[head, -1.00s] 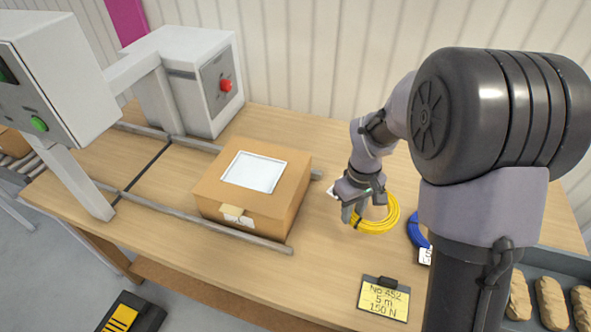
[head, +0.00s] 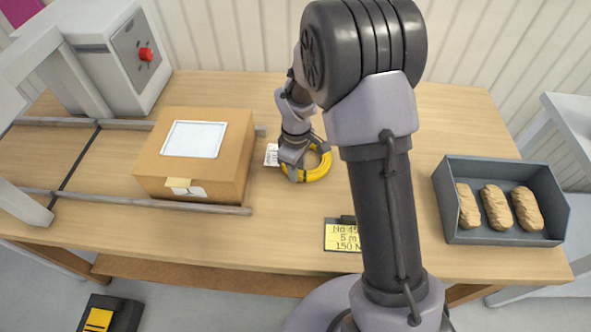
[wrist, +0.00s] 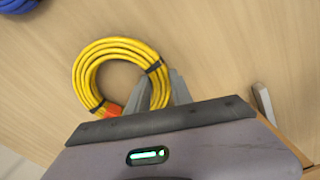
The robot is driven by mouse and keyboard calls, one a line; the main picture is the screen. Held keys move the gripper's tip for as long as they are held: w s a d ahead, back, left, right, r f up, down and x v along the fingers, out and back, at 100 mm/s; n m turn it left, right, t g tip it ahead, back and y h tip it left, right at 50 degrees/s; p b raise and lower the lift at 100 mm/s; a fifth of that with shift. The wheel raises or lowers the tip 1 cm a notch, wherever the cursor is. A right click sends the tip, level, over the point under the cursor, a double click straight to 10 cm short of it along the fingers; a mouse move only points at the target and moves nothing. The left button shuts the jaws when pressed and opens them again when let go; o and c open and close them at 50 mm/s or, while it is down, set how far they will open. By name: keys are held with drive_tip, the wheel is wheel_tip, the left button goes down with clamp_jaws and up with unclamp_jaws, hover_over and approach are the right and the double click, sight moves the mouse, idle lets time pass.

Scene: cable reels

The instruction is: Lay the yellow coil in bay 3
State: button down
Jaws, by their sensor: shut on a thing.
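The yellow coil (head: 319,168) is on or just above the wooden table, right of the cardboard box. My gripper (head: 294,172) is at its left side. In the wrist view the coil (wrist: 84,72) is a ring with black ties and an orange piece at its lower left. My gripper's fingers (wrist: 163,92) are closed on the ring's right side. I cannot tell whether the coil touches the table. No marked bay 3 can be made out in these views.
The cardboard box (head: 218,150) stands on the left by metal rails. A yellow card (head: 343,236) lies at the front, partly behind my arm. A grey tray (head: 450,207) with 3 tan bundles is at the right. A blue coil (wrist: 16,5) shows at the wrist view's corner.

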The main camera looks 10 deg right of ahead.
drive_tip(key=shift+f, duration=0.15)
drive_tip(key=c, duration=1.1)
unclamp_jaws()
drive_tip(key=shift+c, duration=0.2)
